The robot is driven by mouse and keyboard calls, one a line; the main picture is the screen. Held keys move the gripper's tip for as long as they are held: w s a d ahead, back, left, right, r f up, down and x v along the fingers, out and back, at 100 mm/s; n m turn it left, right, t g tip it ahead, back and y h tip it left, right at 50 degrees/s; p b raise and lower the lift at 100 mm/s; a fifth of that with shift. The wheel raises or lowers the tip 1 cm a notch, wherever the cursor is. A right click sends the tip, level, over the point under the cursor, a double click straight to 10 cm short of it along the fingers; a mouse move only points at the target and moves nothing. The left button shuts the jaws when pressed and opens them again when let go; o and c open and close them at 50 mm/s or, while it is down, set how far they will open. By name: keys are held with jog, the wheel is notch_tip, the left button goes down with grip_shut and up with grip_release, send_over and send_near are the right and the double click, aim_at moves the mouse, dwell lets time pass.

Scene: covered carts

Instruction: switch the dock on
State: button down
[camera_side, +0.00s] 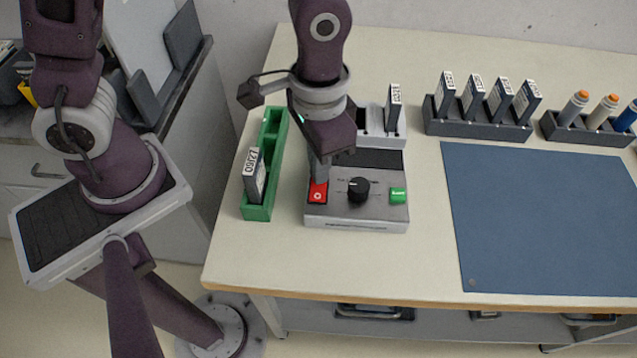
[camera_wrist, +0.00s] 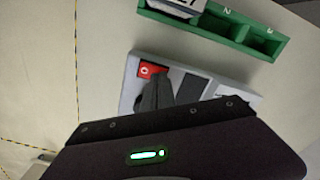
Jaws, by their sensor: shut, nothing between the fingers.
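The dock (camera_side: 355,214) is a grey box near the table's left end, with a red switch (camera_side: 317,196) marked O at its front left. It also has a black knob (camera_side: 358,189) in the middle and a green button (camera_side: 398,195) at the right. A labelled cartridge (camera_side: 394,106) stands upright in its back part. My gripper (camera_side: 319,181) is shut and empty, pointing down at the red switch. In the wrist view the fingers (camera_wrist: 154,97) are right beside the red switch (camera_wrist: 150,71); I cannot tell whether they touch it. The dock's lamps, if any, are hidden.
A green rack (camera_side: 257,212) stands close left of the dock, with one labelled cartridge (camera_side: 254,176) in its front slot. A dark rack (camera_side: 479,124) of several cartridges and a marker holder (camera_side: 585,131) stand at the back right. A blue mat (camera_side: 545,215) lies clear.

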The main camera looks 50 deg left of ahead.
jog(key=shift+f, duration=0.45)
jog(key=shift+r, duration=3.55)
jog(key=s+a+r+n+t, duration=0.3)
jog(key=s+a+r+t, duration=0.2)
jog(key=s+a+r, duration=0.4)
jog(key=a+r, duration=0.2)
jog(key=a, duration=0.2)
jog(key=shift+s+t, duration=0.25)
jog(key=shift+t, duration=0.05)
jog(key=c, duration=2.2)
grip_release()
